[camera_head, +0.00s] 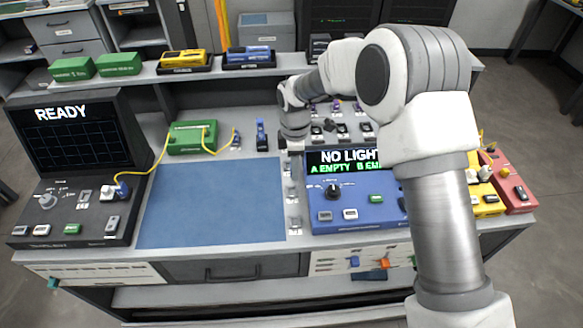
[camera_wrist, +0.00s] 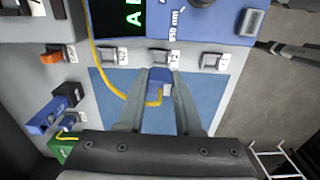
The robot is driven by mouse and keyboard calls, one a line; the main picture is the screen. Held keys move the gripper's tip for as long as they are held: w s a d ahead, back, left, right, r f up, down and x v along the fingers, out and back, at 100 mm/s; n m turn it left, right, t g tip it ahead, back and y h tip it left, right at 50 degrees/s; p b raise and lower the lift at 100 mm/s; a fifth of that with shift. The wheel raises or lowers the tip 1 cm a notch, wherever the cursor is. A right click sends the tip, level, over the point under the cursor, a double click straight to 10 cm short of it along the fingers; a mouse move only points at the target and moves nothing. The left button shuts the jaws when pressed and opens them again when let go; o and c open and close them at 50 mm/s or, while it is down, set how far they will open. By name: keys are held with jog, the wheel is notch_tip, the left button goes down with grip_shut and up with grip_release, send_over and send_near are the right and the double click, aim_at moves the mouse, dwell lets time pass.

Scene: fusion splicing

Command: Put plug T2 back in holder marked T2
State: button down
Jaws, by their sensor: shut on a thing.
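My gripper (camera_wrist: 160,92) is shut on a blue plug (camera_wrist: 159,76), seen between its two fingers in the wrist view. A yellow cable (camera_wrist: 108,87) loops to the plug from the upper left. Just beyond the plug is a small grey holder (camera_wrist: 159,57) with a label that seems to read T2. The plug appears in line with this holder, partly overlapping it in the picture; I cannot tell whether they touch. In the head view my gripper (camera_head: 295,146) is over the column of small holders (camera_head: 293,194) right of the blue mat; the plug is hidden there.
Similar holders flank it left (camera_wrist: 110,62) and right (camera_wrist: 213,62). The blue mat (camera_head: 212,203) is bare. The blue meter (camera_head: 352,212) reading "NO LIGHT" stands right of the holders. A black "READY" unit (camera_head: 78,140) and green box (camera_head: 192,138) are at left.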

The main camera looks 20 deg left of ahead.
jog(key=shift+s+a+f, duration=0.15)
jog(key=shift+s+a, duration=0.05)
jog(key=shift+a, duration=0.15)
jog(key=shift+f+b, duration=1.75)
jog(key=shift+f, duration=1.3)
jog(key=shift+w+d+f+b, duration=0.1)
jog(key=shift+f+b, duration=0.45)
jog(key=c, duration=0.5)
grip_release()
notch_tip(320, 180, up, 18)
jog(key=shift+f+p, duration=0.25)
jog(key=shift+p, duration=0.4)
